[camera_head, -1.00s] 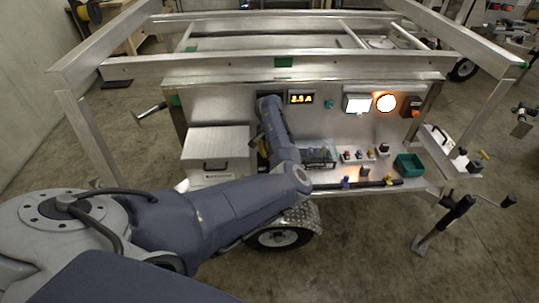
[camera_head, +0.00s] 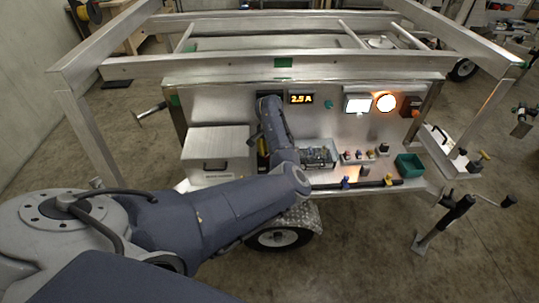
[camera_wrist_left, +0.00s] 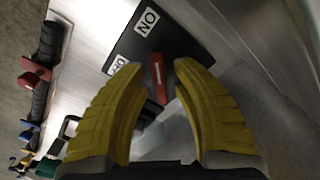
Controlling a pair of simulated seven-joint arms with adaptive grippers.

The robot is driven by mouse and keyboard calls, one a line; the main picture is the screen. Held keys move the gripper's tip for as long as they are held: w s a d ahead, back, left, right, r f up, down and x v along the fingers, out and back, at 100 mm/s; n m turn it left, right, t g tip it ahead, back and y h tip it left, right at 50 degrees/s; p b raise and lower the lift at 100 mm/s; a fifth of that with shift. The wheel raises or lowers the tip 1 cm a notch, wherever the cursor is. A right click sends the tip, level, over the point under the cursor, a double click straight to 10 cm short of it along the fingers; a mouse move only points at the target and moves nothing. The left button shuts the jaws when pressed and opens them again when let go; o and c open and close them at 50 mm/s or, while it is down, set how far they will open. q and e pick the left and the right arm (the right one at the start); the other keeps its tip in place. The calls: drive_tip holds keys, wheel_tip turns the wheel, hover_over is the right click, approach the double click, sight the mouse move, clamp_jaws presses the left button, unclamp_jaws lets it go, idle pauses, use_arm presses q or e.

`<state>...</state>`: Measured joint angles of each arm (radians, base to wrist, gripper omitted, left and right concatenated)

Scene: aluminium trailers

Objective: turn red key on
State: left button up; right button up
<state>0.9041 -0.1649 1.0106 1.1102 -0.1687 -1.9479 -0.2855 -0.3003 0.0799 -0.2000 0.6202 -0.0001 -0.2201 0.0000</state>
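The red key (camera_wrist_left: 158,76) shows in the left wrist view, standing out from a black plate (camera_wrist_left: 186,38) with white ON and OFF labels. My left gripper (camera_wrist_left: 159,67) has two yellow fingers spread apart, one on each side of the key, with a gap on both sides. My right gripper is in neither view.
The metal panel carries an amber display (camera_head: 301,98) reading 2.5 A, a lit white square lamp (camera_head: 357,105) and a round lamp (camera_head: 386,103). A silver box (camera_head: 218,146) stands left of my arm. Small coloured parts and a green bin (camera_head: 409,166) sit on the shelf to the right.

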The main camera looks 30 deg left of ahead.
use_arm(q)
drive_tip(key=shift+o, duration=0.4)
drive_tip(key=shift+r, duration=0.1)
drive_tip(key=shift+r, duration=0.25)
wheel_tip(320, 180, up, 11)
drive_tip(key=shift+r, duration=0.2)
idle(0.3)
